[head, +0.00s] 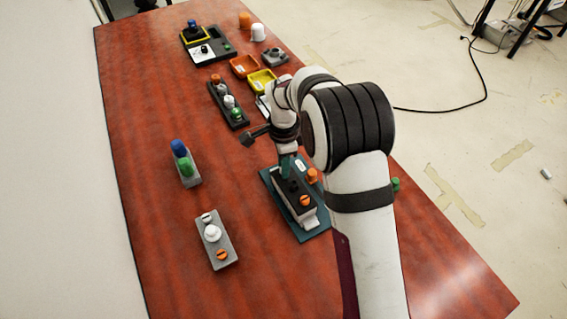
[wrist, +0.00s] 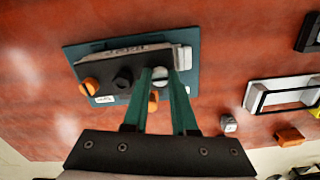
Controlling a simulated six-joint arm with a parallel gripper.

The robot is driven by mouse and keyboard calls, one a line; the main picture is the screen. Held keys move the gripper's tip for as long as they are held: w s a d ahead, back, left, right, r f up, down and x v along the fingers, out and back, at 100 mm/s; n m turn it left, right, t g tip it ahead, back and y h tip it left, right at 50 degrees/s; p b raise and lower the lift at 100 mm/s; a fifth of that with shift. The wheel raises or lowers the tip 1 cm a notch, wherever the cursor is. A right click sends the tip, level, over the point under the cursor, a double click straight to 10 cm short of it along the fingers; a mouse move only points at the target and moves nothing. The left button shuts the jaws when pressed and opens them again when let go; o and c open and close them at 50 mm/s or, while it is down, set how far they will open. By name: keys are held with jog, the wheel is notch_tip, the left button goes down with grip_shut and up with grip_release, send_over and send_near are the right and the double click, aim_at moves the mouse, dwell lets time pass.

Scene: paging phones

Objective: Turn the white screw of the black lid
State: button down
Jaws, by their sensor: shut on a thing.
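The black lid (wrist: 108,72) covers a pale box (wrist: 185,58) on a teal mat (wrist: 73,52). It carries an orange slotted screw (wrist: 89,87), a black screw (wrist: 123,78) and the white screw (wrist: 160,76) in a row. My gripper (wrist: 163,79) points down at the lid with its two green fingers shut on the white screw, one on each side. In the head view the lid (head: 286,198) sits near the table's right side, under my gripper (head: 287,172). The white screw is hidden there by the fingers.
An orange peg (head: 312,176) stands beside the lid. A grey block (head: 218,254) with several screws and a block with blue and green pegs (head: 186,167) lie to the left. Trays (head: 262,80) and other parts stand farther back. The table's front is clear.

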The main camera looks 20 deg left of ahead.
jog(key=shift+n, duration=0.4)
jog(key=n, duration=0.3)
jog(key=shift+n, duration=0.3)
jog(key=n, duration=0.4)
jog(key=shift+n, duration=0.3)
jog(key=n, duration=0.4)
jog(key=shift+n, duration=2.3)
jog(key=c, duration=0.7)
grip_release()
